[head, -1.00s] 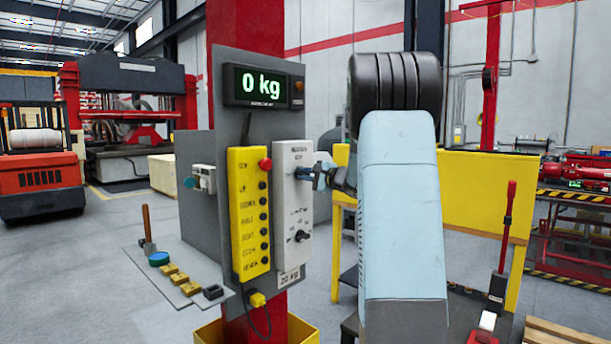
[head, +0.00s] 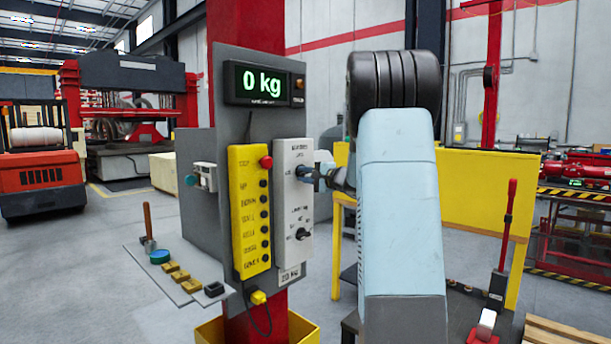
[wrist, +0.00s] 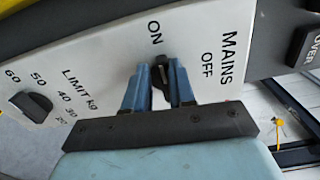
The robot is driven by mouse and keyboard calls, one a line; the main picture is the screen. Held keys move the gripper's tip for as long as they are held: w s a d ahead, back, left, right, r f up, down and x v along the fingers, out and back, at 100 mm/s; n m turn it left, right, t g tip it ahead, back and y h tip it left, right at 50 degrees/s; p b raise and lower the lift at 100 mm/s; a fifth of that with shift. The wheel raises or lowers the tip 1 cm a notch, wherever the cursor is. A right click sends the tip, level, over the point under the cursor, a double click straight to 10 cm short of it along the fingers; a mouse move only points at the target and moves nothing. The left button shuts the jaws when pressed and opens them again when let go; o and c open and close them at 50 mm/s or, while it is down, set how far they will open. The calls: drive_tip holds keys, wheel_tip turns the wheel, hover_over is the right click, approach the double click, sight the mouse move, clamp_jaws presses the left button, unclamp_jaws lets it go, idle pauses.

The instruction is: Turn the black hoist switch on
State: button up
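The black hoist switch (wrist: 161,88) sits on a white panel face beside the ON and OFF marks, under the word MAINS. In the wrist view its handle lies roughly in line with the ON mark. My gripper (wrist: 161,82) has one blue finger on each side of the switch and looks shut on it; any thin gap at the tips is hard to make out. In the head view my gripper (head: 309,172) is at the upper right of the white control box (head: 293,215), and the switch is mostly hidden behind the fingers.
A second black knob (wrist: 33,105), marked LIMIT kg, is lower on the same box. A yellow button pendant (head: 249,212) hangs just left of it. The display (head: 263,85) above reads 0 kg. A shelf (head: 150,270) with small objects juts out at left.

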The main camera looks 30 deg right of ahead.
drive_tip(key=o, duration=0.4)
drive_tip(key=shift+c, duration=0.2)
drive_tip(key=shift+d+r, duration=0.1)
drive_tip(key=v, duration=1.3)
drive_tip(key=shift+s, duration=0.3)
